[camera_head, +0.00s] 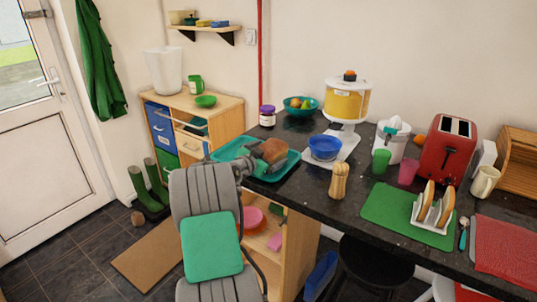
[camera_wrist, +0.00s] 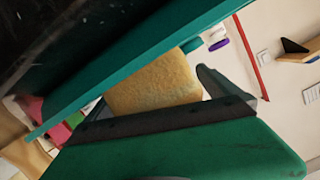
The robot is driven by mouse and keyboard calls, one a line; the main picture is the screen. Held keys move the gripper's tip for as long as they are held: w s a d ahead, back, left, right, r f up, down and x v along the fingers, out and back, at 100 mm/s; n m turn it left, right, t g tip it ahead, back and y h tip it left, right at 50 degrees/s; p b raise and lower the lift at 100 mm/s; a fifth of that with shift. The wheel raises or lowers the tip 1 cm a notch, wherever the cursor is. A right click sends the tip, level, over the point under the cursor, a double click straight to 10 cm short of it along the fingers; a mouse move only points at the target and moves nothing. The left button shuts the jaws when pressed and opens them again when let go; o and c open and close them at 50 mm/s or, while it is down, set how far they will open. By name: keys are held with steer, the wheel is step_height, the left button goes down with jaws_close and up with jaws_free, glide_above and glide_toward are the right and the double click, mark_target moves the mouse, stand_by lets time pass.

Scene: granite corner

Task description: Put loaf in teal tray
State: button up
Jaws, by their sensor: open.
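The teal tray (camera_head: 231,149) lies at the left end of the dark granite counter. The brown loaf (camera_head: 273,150) is at the tray's right half and appears to rest in it, though its underside is hidden. My gripper (camera_head: 258,152) is open at the loaf, reaching in from the front left. In the wrist view the loaf (camera_wrist: 155,83) shows close up as a tan block beside a dark finger, with a teal strip, likely the tray (camera_wrist: 130,72), crossing above it. Whether the fingers touch the loaf I cannot tell.
A blue bowl (camera_head: 325,148) on a white scale stands right of the tray, with a wooden pepper mill (camera_head: 339,181) before it. A fruit bowl (camera_head: 300,105) and purple-lidded jar (camera_head: 267,116) stand behind. A green mat (camera_head: 395,210) with a toast rack lies further right.

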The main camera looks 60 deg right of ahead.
steer(key=shift+r, duration=0.2)
steer(key=b+v, duration=0.1)
steer(key=v, duration=1.1)
